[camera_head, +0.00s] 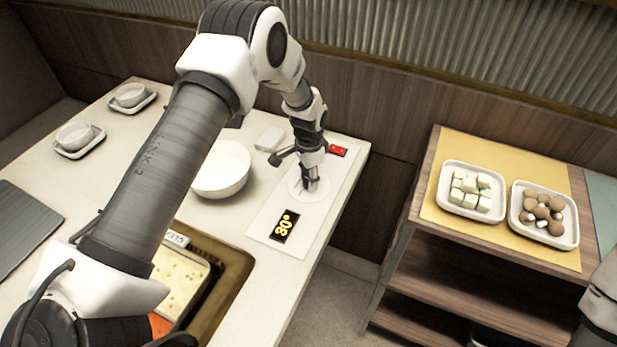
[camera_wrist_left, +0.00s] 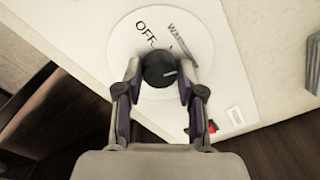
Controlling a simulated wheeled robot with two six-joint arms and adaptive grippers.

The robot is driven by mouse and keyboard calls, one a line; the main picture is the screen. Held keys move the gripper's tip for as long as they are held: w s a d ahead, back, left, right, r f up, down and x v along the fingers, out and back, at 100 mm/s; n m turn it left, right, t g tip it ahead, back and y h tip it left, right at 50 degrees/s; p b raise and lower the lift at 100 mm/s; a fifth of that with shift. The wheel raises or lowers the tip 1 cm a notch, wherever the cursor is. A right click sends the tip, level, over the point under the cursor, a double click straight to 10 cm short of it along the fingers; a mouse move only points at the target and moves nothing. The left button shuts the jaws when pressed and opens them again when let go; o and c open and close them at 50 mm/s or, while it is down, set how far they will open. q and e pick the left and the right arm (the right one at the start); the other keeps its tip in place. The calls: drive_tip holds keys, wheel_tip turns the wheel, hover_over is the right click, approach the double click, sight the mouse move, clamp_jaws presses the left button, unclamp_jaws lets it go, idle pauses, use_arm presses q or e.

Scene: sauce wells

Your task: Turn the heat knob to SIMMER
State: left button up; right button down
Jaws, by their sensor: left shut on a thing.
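The dark round heat knob (camera_wrist_left: 158,66) sits at the middle of a white dial disc (camera_wrist_left: 190,30) in the left wrist view. A pale pointer line on the knob points roughly toward the right of that picture. The dial carries the label OFF and a partly hidden label that starts like WARM; no SIMMER label is readable. My left gripper (camera_head: 310,185) reaches down over the dial in the head view, and its two fingers are shut on the knob, one on each side. The fingers hide the knob in the head view. My right gripper is out of view.
The control panel has an amber display (camera_head: 284,226), apparently 30°, and a red switch (camera_head: 337,151). A white bowl (camera_head: 221,170) and a small white box (camera_head: 270,138) stand near the panel. A side shelf holds two food trays.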

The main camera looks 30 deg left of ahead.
use_arm(q)
drive_tip(key=shift+s+f+m, duration=0.15)
drive_tip(key=shift+f+m, duration=0.1)
drive_tip(key=shift+m, duration=0.55)
drive_tip(key=o, duration=1.1)
drive_tip(key=shift+o, duration=0.3)
drive_tip(key=shift+w+d, duration=0.1)
drive_tip(key=shift+w, duration=0.1)
wheel_tip(320, 180, up, 12)
